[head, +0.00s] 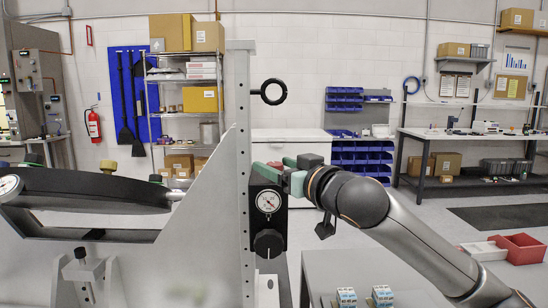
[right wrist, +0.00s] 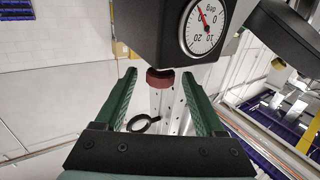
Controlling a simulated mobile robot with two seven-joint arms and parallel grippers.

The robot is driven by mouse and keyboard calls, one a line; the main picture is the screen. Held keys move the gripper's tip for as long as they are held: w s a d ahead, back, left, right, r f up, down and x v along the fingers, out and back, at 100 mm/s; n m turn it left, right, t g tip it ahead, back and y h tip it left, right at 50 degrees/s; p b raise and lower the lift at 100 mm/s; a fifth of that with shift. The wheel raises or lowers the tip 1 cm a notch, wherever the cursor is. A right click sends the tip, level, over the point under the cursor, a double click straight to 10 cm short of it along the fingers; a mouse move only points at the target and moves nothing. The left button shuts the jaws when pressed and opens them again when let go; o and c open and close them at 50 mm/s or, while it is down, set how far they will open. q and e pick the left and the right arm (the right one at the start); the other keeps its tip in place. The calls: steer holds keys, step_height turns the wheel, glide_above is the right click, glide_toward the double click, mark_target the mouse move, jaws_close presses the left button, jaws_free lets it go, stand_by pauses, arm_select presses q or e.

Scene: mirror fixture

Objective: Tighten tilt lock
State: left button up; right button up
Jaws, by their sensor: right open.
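A black gauge box (head: 268,205) with a white round dial is mounted on the grey perforated post (head: 243,110). A dark round knob (head: 268,242) sits below the dial. A small red knob (head: 275,165) is at the top of the box; it also shows in the right wrist view (right wrist: 158,84). My right gripper (head: 272,169) has its green fingers at the top of the box. In the right wrist view my gripper (right wrist: 162,82) is open, its fingers on either side of the red knob with gaps visible. No part is labelled as the tilt lock. My left gripper is not visible.
A black ring (head: 274,91) sticks out from the post above the box. A grey slanted plate (head: 205,225) and a dark round-topped frame (head: 90,185) stand at left.

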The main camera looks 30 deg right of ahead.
steer(key=shift+w, duration=0.7)
jaws_close()
